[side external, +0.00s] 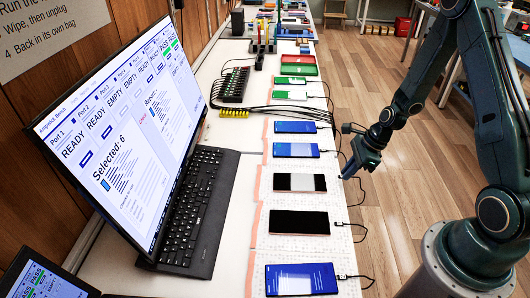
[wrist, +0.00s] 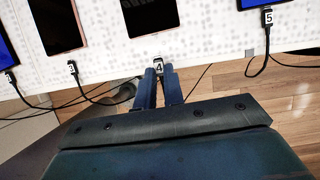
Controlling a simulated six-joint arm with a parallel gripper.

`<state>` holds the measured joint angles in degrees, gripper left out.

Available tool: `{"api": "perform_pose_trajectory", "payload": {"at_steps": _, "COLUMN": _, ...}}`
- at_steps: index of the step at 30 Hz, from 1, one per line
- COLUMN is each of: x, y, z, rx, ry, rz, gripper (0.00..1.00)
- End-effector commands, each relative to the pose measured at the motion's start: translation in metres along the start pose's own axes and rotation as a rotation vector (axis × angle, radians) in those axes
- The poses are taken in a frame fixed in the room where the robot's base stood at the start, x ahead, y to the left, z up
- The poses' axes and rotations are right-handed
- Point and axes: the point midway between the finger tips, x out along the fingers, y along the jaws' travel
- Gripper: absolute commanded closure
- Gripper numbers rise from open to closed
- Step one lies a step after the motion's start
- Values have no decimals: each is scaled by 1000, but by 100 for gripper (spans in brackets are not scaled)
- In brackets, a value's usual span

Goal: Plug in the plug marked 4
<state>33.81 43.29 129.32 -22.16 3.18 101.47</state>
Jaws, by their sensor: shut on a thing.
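The plug marked 4 (wrist: 159,67) sits between my gripper's fingertips (wrist: 160,76), its number facing up. The gripper is shut on it. In front of it, in the wrist view, is a phone with a dark screen and copper-coloured edges (wrist: 150,16). A strip of light mat shows between the plug and the phone's near edge, so they are apart. In the side external view, my gripper (side external: 344,176) is at the right edge of the bench, beside the dark phone with pinkish ends (side external: 300,182). The plug is too small to make out there.
Plug 5 (wrist: 267,17) is at a blue phone on the right. Plug 3 (wrist: 72,68) is by a dark phone (wrist: 64,24) on the left. Cables trail over the bench edge. A laptop (side external: 150,150) stands on the bench's left side. Wooden floor (side external: 400,200) is open beside the bench.

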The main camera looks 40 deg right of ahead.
Motion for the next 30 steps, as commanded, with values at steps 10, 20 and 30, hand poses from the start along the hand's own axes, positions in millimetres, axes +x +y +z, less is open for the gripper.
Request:
{"api": "perform_pose_trajectory", "payload": {"at_steps": 10, "x": 5, "y": 0, "z": 1, "rx": -1, "ry": 0, "rz": 1, "gripper": 100}}
{"api": "perform_pose_trajectory", "payload": {"at_steps": 20, "x": 19, "y": 0, "z": 3, "rx": -1, "ry": 0, "rz": 0, "gripper": 100}}
{"api": "perform_pose_trajectory", "payload": {"at_steps": 30, "x": 31, "y": 0, "z": 4, "rx": 0, "ry": 0, "rz": -1, "gripper": 100}}
